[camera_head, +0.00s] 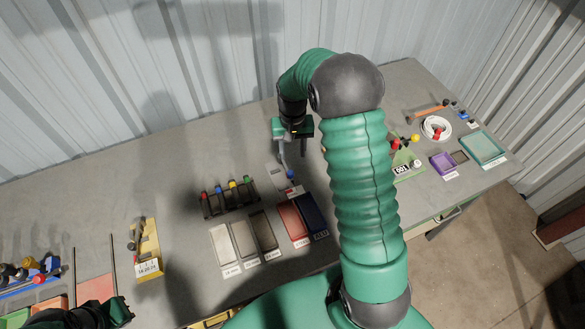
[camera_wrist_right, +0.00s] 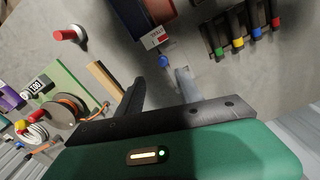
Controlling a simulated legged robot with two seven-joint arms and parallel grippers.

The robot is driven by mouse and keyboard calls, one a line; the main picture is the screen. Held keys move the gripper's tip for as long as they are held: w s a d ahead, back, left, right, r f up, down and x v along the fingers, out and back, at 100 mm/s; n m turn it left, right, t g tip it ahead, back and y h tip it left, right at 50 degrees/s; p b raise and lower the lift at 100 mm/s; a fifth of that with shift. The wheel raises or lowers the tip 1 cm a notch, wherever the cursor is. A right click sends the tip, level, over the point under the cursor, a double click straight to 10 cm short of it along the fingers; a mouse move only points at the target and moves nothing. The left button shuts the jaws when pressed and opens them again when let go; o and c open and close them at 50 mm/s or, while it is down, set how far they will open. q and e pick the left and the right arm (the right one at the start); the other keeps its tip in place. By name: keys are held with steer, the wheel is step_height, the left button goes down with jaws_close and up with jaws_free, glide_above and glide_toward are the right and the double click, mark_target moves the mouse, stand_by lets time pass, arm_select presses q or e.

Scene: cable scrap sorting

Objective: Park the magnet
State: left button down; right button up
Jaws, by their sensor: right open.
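I cannot tell for sure which thing is the magnet. A small blue-topped piece (camera_head: 290,174) stands by a white label with a red mark (camera_head: 293,190); both also show in the wrist view, the blue piece (camera_wrist_right: 163,61) just beyond my fingertips.
A rack with coloured knobs (camera_head: 230,198) stands left of the right gripper, with several labelled trays (camera_head: 243,240) in front. A green board (camera_head: 407,166), white cable coil (camera_head: 436,128), purple tray (camera_head: 443,163) and teal tray (camera_head: 483,148) are right. A yellow holder (camera_head: 147,255) is left.

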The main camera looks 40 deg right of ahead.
mark_target(291, 172)
steer(key=f, duration=0.3)
steer(key=f+p, duration=0.1)
steer(key=f, duration=0.6)
steer(key=shift+w+a+f+p, duration=0.25)
steer(key=shift+a+f+p, duration=0.1)
steer(key=shift+f+p, duration=0.05)
steer(key=shift+d+f, duration=0.3)
steer(key=shift+a+r, duration=0.1)
steer(key=shift+a, duration=0.25)
steer(key=c, duration=0.8)
jaws_close()
arm_select(q)
steer(key=shift+w+a+r, duration=0.15)
steer(key=shift+a+r, duration=0.05)
steer(key=shift+r, duration=0.25)
steer(key=shift+w+a+r, duration=0.1)
steer(key=shift+a+r, duration=0.1)
steer(key=shift+r, duration=0.25)
arm_select(e)
steer(key=shift+d, duration=0.1)
